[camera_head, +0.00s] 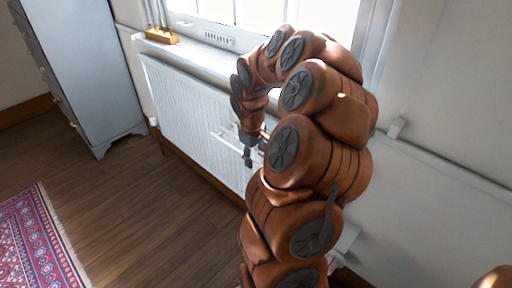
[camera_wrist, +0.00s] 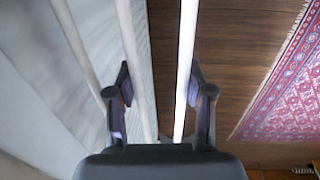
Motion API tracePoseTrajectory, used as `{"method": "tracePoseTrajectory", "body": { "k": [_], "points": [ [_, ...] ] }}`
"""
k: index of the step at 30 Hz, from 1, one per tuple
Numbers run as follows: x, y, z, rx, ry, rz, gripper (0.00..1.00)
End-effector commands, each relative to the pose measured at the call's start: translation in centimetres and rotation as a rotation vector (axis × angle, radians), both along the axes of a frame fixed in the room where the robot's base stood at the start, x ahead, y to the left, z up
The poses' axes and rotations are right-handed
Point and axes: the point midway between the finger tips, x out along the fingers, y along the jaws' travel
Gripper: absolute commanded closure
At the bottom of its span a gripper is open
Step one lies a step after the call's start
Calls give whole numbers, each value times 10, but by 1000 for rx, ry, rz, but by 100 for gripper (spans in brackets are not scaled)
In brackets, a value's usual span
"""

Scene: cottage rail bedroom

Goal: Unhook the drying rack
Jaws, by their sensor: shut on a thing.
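The drying rack (camera_head: 228,137) is a set of thin white bars on the front of the white radiator in the head view. My gripper (camera_head: 248,155) is at the rack, pointing down, with its fingertips small in this view. In the wrist view, white bars of the drying rack (camera_wrist: 187,45) run lengthwise between the two dark fingers of my gripper (camera_wrist: 160,80). My gripper is shut on the rack, with the rightmost bar close to the right finger. My arm hides the rack's right part, and its hooks cannot be made out.
The white radiator (camera_head: 190,105) stands under the window sill (camera_head: 185,50). A wooden holder (camera_head: 161,36) is on the sill's left. A grey-blue cabinet (camera_head: 85,65) stands at left. A patterned rug (camera_head: 35,245) lies on the wooden floor (camera_head: 130,215), which is otherwise clear there.

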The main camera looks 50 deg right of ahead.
Motion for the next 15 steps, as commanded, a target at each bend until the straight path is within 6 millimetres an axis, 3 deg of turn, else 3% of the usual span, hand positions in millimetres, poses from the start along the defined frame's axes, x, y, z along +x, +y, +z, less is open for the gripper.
{"method": "tracePoseTrajectory", "body": {
  "k": [15],
  "points": [
    [1,20,1,-3,-3,-1,82]
  ]
}}
